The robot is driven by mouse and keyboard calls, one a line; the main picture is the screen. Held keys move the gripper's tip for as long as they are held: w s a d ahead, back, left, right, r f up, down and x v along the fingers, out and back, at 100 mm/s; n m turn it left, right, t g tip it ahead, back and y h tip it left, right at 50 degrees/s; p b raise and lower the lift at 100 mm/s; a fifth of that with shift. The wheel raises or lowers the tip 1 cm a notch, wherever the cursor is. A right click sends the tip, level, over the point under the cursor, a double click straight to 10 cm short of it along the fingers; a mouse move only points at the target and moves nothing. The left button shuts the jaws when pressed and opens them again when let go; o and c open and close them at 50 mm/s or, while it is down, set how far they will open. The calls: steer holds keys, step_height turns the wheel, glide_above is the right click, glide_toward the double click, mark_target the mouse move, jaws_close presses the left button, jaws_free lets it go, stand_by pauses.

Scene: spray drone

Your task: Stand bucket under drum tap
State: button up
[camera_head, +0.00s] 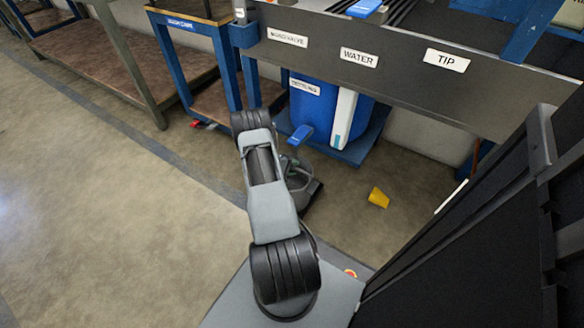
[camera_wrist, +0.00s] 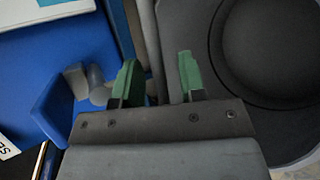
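The blue drum (camera_head: 309,104) stands low under the grey rail in the head view. Its tap has a blue handle (camera_head: 300,135) at the drum's front, just above my gripper. In the wrist view the drum (camera_wrist: 45,65) fills the left side, with the grey tap (camera_wrist: 90,85) left of my fingers.
A grey rail (camera_head: 400,75) with labels WATER and TIP runs above the drum. A blue-framed bench (camera_head: 200,60) stands at the left, with a small red thing (camera_head: 197,124) by its foot. The floor (camera_head: 110,190) at the left is clear.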

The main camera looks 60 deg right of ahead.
steer(key=p+v, duration=0.5)
steer(key=v, duration=0.7)
steer(key=w+a+r+t+y, duration=0.2)
steer(key=w+a+r+t, duration=0.3)
steer(key=w+r+t, duration=0.7)
steer(key=w+a+r+n+t+y, duration=0.15)
steer(key=w+a+r+y, duration=0.25)
steer(key=w+a+r, duration=0.45)
steer(key=s+a+r+n+y, duration=0.1)
steer(key=s+a+r+y, duration=0.15)
steer(key=a, duration=0.35)
steer(key=s+a+r+g+y, duration=0.1)
steer(key=s+a+r, duration=0.3)
steer(key=a, duration=0.2)
steer(key=s+a+r+n+y, duration=0.1)
steer(key=s+a+r+y, duration=0.15)
steer(key=a+r, duration=0.2)
steer(key=s+a+r+g, duration=0.1)
steer(key=s+a+g, duration=0.1)
steer(key=s, duration=0.6)
steer(key=s+a+g+h, duration=0.1)
steer(key=s+a+g, duration=0.1)
steer(key=s, duration=0.6)
steer(key=shift+s+r+m, duration=0.35)
steer(key=shift+s+m, duration=0.05)
steer(key=shift+m, duration=0.05)
